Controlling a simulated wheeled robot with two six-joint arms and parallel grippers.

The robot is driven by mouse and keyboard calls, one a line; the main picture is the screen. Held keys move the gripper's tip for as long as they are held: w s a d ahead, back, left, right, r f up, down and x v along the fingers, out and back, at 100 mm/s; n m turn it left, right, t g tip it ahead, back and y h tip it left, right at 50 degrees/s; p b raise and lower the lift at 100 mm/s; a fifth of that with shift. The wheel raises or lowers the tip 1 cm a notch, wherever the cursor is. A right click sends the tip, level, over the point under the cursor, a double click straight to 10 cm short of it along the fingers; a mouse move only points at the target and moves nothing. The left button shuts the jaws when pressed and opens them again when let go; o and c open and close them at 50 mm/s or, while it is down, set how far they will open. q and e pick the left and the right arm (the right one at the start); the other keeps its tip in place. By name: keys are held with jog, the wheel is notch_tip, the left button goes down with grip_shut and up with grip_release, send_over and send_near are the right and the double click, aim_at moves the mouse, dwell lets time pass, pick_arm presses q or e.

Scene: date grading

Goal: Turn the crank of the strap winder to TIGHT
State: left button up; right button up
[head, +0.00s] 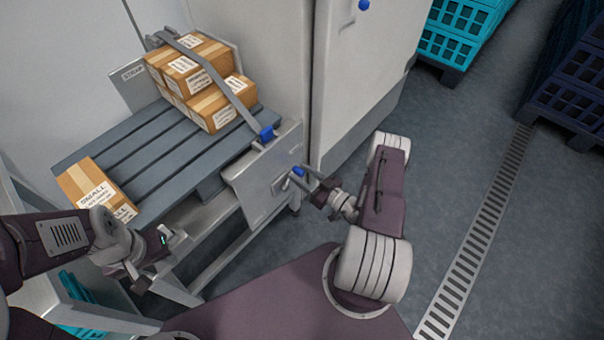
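The strap winder's grey plate (250,192) is at the side of the slatted pallet stand. Its crank has a blue knob (298,171) at the plate's right edge. My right gripper (304,179) is at the crank, its two fingers apart with the knob close to the tips; I cannot tell if they grip it. A grey strap (215,80) runs over the stacked boxes (196,72) down to a blue part (266,133) above the plate. Any TIGHT marking is not legible.
A single box (95,188) marked SMALL lies at the near left of the slatted pallet (150,150). A white cabinet (355,85) stands right behind the winder. Teal crates (450,45) and dark crates (575,85) are far right.

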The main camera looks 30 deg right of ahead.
jog(key=shift+s+d, duration=0.1)
jog(key=p+v, duration=0.2)
jog(key=v, duration=0.6)
jog(key=shift+s, duration=0.4)
jog(key=shift+d, duration=0.1)
